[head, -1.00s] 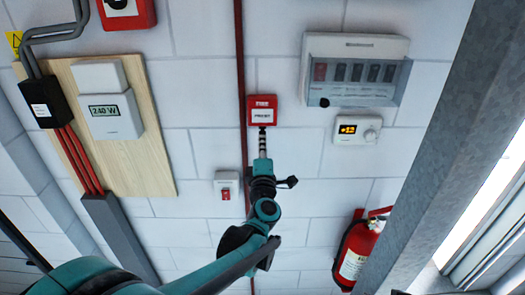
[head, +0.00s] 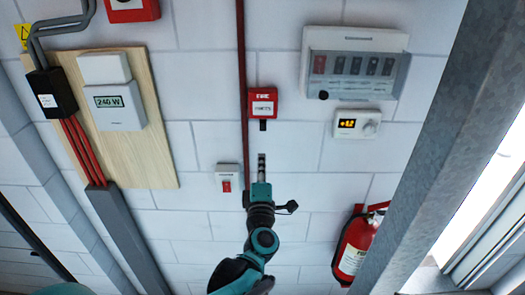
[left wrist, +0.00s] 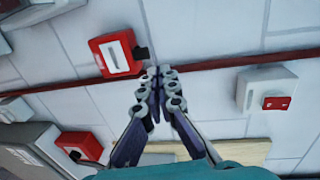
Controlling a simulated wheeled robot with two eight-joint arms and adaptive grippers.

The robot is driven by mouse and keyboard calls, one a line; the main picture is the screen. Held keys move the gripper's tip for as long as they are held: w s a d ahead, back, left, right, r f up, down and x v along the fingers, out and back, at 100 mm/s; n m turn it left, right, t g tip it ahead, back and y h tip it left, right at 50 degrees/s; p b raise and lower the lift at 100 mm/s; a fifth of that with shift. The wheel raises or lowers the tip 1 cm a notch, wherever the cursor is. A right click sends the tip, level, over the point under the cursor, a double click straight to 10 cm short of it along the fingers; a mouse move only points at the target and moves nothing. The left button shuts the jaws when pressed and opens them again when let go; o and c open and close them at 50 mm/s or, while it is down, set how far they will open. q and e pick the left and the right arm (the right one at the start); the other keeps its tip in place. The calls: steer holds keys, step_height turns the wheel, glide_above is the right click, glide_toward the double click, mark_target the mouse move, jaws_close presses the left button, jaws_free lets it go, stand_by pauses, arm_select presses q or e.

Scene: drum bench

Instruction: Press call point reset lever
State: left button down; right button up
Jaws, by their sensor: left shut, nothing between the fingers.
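The red call point (head: 262,103) is on the white block wall, with a white label under the word FIRE. Its small black lever (head: 263,125) sticks out below the box. My left gripper (head: 261,158) is below the lever with a clear gap in the picture. Its fingers are closed together and empty. In the left wrist view the call point (left wrist: 117,54) is left of the closed fingertips (left wrist: 154,73), with the black lever (left wrist: 141,53) close to them but apparently apart. My right gripper is not in view.
A red pipe (head: 241,60) runs beside the call point. A white switch box (head: 229,178) with a red button is lower left. A breaker panel (head: 355,65) and a thermostat (head: 356,123) are to the right. A fire extinguisher (head: 355,245) and metal post (head: 445,140) stand lower right.

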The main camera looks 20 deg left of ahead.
arm_select(q)
steer(key=v, duration=0.4)
steer(key=shift+s+d+f, duration=0.15)
steer(key=shift+f, duration=0.2)
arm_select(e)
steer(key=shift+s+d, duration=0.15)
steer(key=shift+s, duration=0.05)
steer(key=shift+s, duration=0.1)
